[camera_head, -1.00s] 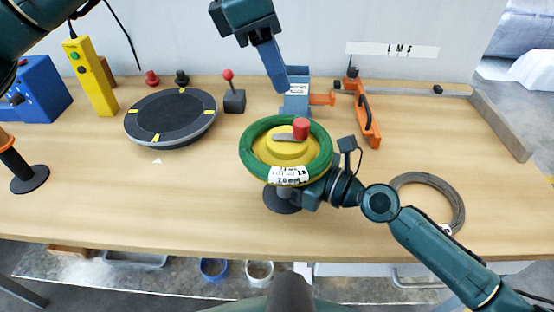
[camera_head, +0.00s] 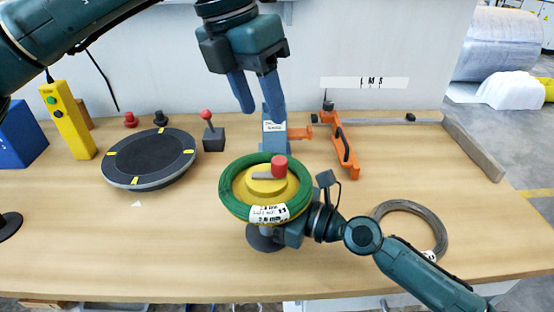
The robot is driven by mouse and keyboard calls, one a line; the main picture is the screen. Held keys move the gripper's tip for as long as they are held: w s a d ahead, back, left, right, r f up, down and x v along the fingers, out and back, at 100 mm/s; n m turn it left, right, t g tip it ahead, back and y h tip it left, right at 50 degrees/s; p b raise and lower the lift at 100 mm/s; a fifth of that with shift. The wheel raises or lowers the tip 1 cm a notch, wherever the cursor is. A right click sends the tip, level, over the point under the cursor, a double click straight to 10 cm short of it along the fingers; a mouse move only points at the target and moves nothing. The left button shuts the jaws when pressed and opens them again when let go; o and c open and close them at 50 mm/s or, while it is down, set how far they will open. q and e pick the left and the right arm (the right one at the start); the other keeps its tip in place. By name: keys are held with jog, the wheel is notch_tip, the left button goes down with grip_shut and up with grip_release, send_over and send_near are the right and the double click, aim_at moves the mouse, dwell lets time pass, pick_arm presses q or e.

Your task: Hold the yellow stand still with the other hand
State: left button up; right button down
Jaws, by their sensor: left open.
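The yellow stand (camera_head: 267,187) has a round yellow top with a red knob (camera_head: 279,166) and a grey lever. A green coil (camera_head: 232,205) with a white label lies around the top. The stand's dark round base (camera_head: 262,238) shows below. My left gripper (camera_head: 259,108) is open and empty, above and behind the stand, with its two blue fingers pointing down. My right gripper (camera_head: 285,233) is at the stand's front right, just under the coil's rim. Its fingers are hidden there, so I cannot tell whether they grip or touch the stand.
A dark round turntable (camera_head: 150,158) lies to the left. A grey wire coil (camera_head: 440,228) lies at right.

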aim_at(279, 160)
pick_arm(q)
jog(key=d+f+n+y, duration=0.1)
jog(key=f+n, duration=0.2)
jog(key=n, duration=0.3)
jog(key=d+f+n+y, duration=0.1)
jog(key=f+n, duration=0.3)
jog(key=n, duration=0.2)
jog(key=d+f+n+y, duration=0.1)
jog(key=f+n, duration=0.2)
jog(key=n, duration=0.3)
jog(key=shift+f, duration=0.15)
jog(key=c, duration=1)
